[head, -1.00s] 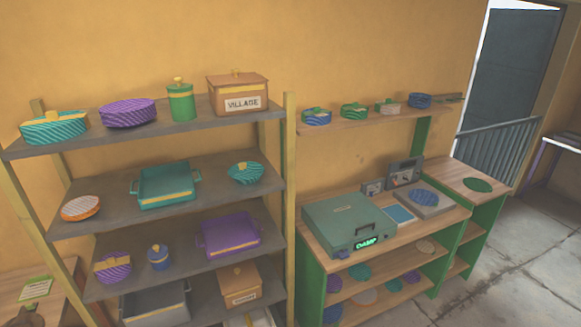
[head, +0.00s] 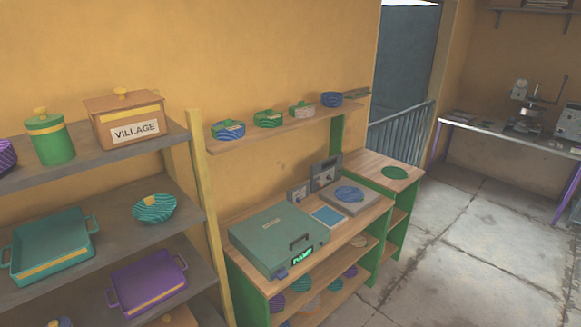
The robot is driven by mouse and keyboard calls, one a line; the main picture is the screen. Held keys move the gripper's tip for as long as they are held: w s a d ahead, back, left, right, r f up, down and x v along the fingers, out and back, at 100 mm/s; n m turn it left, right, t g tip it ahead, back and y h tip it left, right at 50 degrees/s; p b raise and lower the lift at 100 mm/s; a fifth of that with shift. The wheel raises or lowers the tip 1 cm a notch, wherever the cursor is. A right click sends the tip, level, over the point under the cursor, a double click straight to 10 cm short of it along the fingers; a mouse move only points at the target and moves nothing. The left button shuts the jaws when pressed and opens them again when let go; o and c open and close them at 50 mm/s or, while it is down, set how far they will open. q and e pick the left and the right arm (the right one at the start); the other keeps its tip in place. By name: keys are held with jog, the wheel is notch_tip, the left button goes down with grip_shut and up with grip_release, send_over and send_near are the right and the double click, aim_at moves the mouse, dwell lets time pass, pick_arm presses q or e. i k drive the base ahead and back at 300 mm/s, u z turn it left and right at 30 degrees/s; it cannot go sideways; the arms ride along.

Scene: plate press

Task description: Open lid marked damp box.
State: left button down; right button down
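The damp box (head: 272,238) is a flat grey-green case on the wooden top of a green-sided workbench, in the lower middle of the head view. Its lid looks shut. A dark handle (head: 300,242) sits on its right part, and a lit green "DAMP" label (head: 303,257) is on its front edge. Neither of my grippers shows in the head view, so I cannot see where they are relative to the box.
A blue pad (head: 328,217), a grey unit with a blue disc (head: 350,195) and meters (head: 325,174) stand beside the box. A shelf rack post (head: 207,200) rises at left. Open tiled floor (head: 480,250) lies at right.

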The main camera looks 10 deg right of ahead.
aim_at(275, 234)
jog(key=z, duration=0.35)
jog(key=i, duration=0.8)
jog(key=u, duration=0.6)
jog(key=i, duration=0.75)
jog(key=u, duration=0.75)
